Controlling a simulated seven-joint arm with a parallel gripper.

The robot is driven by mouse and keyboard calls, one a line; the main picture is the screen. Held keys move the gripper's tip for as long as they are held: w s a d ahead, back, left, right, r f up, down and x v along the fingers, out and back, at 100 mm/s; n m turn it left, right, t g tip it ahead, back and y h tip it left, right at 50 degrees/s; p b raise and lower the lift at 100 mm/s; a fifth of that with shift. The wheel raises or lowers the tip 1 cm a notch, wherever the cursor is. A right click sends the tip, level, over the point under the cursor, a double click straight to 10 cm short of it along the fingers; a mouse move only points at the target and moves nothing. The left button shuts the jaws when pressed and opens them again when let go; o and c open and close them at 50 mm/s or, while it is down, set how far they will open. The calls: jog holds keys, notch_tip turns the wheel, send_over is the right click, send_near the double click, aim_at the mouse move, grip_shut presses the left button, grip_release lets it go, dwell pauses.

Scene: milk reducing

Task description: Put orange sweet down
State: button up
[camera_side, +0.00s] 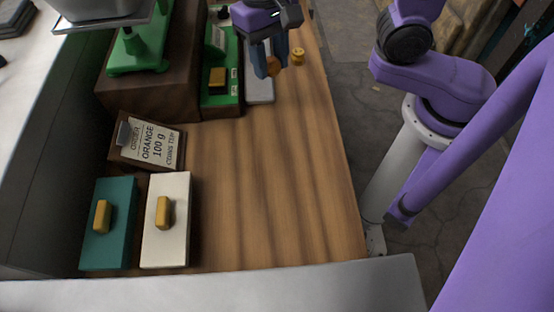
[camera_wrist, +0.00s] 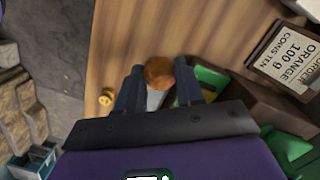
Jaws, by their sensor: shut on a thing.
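My gripper (camera_side: 272,68) points down near the far end of the wooden bench and is shut on the round orange sweet (camera_side: 274,66). In the wrist view the orange sweet (camera_wrist: 158,71) sits between the two fingertips (camera_wrist: 160,82). A flat pale grey plate (camera_side: 260,90) lies on the bench below and just in front of the gripper. Part of it shows between the fingers in the wrist view (camera_wrist: 155,99). The exact height of the sweet above the bench is hard to tell.
A small brass weight (camera_side: 298,57) stands right of the gripper. A green tray with a yellow block (camera_side: 217,77) is left of the plate. A green scale (camera_side: 138,52) stands on a wooden box. An order card (camera_side: 150,142) reads orange, 100 g. The bench's front right is clear.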

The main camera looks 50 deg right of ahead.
jog(key=s+a+r+m, duration=0.1)
jog(key=s+a, duration=0.1)
jog(key=s, duration=0.7)
jog(key=s+a+r+m, duration=0.1)
jog(key=s+a+m, duration=0.15)
jog(key=s, duration=0.65)
send_over(262, 209)
jog(key=shift+n, duration=0.45)
jog(key=f, duration=0.9)
jog(key=shift+w+d+f, duration=0.1)
jog(key=shift+d+f, duration=0.25)
jog(key=shift+d, duration=0.05)
jog(key=shift+w+a+f, duration=0.1)
jog(key=shift+a+f, duration=0.2)
jog(key=shift+f, duration=1.55)
jog(key=shift+f, duration=0.15)
jog(key=o, duration=1)
